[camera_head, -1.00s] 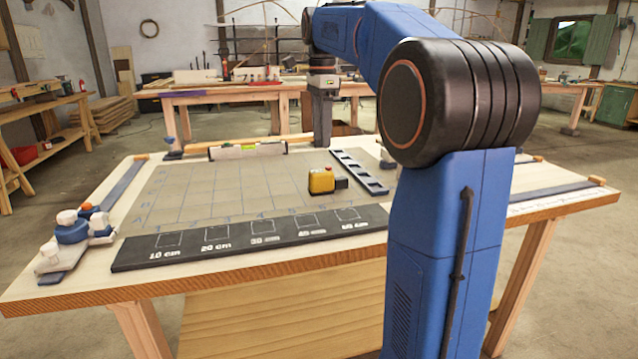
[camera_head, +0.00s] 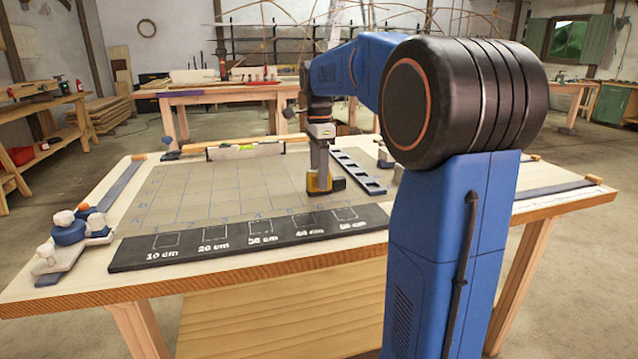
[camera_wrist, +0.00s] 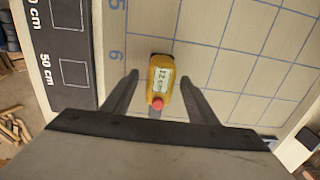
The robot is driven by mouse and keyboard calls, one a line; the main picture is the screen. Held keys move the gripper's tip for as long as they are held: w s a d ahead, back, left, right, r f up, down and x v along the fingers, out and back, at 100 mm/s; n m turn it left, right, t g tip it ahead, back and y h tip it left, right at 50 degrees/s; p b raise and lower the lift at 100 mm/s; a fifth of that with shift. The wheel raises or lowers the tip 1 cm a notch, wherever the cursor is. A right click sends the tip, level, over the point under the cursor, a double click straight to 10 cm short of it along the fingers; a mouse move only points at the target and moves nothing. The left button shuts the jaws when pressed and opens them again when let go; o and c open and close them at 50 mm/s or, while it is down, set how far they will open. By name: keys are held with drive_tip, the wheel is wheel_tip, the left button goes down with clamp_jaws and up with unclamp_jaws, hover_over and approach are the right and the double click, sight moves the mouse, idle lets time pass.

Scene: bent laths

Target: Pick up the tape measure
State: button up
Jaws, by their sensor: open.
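The yellow tape measure (camera_head: 319,183) stands on the gridded mat, near the dark size board. In the wrist view the tape measure (camera_wrist: 160,82) shows its pale label and a red button, and it lies between my two fingertips. My gripper (camera_head: 319,172) points down at it from above in the head view and covers part of its upper side. In the wrist view my gripper (camera_wrist: 160,75) is open, with one finger on each side of the tape measure and a gap at both sides.
The dark board with length labels (camera_head: 210,258) lies along the front. A slotted dark rail (camera_head: 357,170) stands just right of the tape measure. A spirit level (camera_head: 247,150) lies at the back, and a blue-and-white clamp-like device (camera_head: 70,235) sits at the left. The grid mat's left part (camera_head: 190,190) is clear.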

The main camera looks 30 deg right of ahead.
drive_tip(key=shift+f, duration=0.2)
clamp_jaws()
drive_tip(key=shift+r, duration=0.1)
